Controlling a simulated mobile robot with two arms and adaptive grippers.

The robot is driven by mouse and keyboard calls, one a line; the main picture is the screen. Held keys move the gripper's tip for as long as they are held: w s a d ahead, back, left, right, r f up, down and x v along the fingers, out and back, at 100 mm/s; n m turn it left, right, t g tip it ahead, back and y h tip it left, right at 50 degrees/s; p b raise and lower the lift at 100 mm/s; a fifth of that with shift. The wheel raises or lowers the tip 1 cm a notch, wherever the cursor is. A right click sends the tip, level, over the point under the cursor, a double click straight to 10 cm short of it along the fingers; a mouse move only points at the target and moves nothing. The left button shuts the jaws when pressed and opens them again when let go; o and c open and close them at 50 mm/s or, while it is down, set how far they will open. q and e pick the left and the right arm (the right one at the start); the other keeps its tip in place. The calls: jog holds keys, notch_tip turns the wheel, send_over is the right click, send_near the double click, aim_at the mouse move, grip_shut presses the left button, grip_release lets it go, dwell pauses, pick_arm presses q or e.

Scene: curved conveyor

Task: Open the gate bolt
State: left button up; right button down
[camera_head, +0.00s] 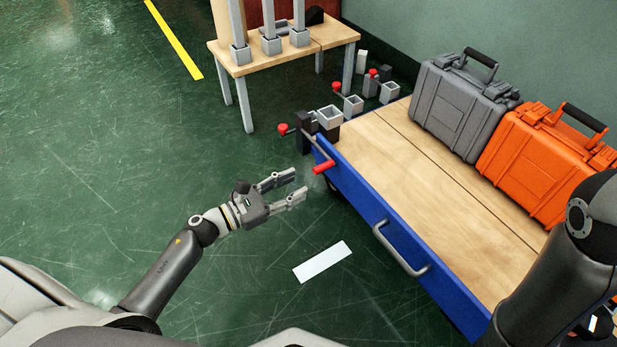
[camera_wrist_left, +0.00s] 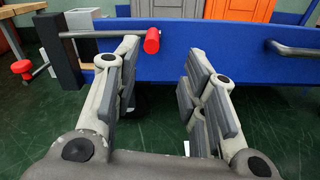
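The gate bolt is a thin grey rod (camera_head: 316,147) with a red cylindrical handle (camera_head: 323,167), at the near left corner of the blue gate panel (camera_head: 347,194). In the left wrist view the rod (camera_wrist_left: 100,34) runs level from a dark post to the red handle (camera_wrist_left: 152,41), in front of the blue panel (camera_wrist_left: 205,60). My left gripper (camera_head: 298,185) is open and empty, just left of the handle and apart from it. In the wrist view its fingers (camera_wrist_left: 162,58) point at the panel, with the handle nearer the left finger. My right gripper is not clearly seen.
A grey case (camera_head: 455,105) and an orange case (camera_head: 540,160) stand on the wooden cart deck. A grey bar handle (camera_head: 400,252) sticks out from the panel. A wooden table (camera_head: 285,57) stands behind.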

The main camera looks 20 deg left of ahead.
pick_arm(q)
jog(key=shift+v, duration=1.45)
